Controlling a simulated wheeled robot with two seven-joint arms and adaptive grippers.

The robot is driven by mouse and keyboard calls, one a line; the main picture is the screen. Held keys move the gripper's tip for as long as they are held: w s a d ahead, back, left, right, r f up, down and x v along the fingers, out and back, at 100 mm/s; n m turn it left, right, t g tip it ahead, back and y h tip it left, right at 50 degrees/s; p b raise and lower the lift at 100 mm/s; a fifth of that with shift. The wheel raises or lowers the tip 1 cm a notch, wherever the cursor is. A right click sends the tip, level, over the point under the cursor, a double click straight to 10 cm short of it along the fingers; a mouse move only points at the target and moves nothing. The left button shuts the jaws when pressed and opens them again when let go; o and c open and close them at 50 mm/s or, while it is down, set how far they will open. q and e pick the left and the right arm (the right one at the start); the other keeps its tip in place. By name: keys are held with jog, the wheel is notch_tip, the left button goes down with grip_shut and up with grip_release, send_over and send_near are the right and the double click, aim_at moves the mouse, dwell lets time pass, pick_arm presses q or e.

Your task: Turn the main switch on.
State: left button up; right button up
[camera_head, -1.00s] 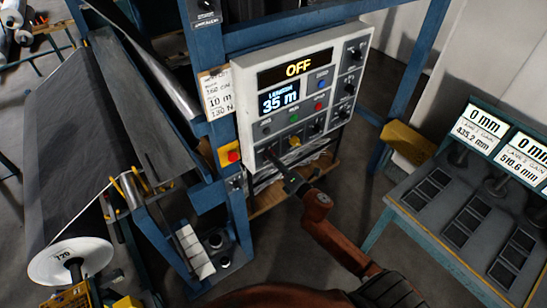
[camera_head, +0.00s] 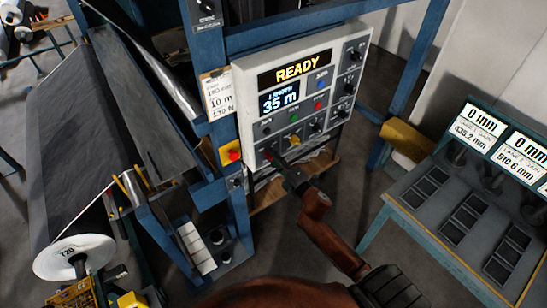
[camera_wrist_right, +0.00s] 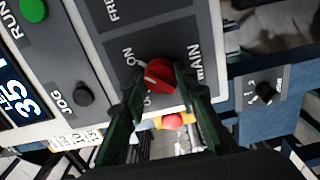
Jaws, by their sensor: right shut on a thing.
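The control panel (camera_head: 247,103) is a pale box on a blue frame. Its upper display (camera_head: 296,68) reads READY in yellow. The main switch (camera_wrist_right: 160,74) is a red rotary knob at the panel's lower edge, labelled MAIN with ON beside it in the right wrist view. My right gripper (camera_wrist_right: 163,92) is shut on this red knob, one finger on each side. In the head view my right gripper (camera_head: 283,165) reaches the panel's lower left and mostly hides the knob. My left gripper does not show.
A red emergency button (camera_head: 234,155) on a yellow plate sits left of the panel. A green button (camera_wrist_right: 33,10) and a dark jog knob (camera_wrist_right: 84,95) lie near the switch. A dark roll (camera_head: 75,130) stands at left, a teal-edged console (camera_head: 455,215) at right.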

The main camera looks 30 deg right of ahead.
dwell(0.3)
jog(key=o, duration=1.2)
jog(key=shift+c, duration=0.2)
jog(key=s+d, duration=0.1)
jog(key=s, duration=1.1)
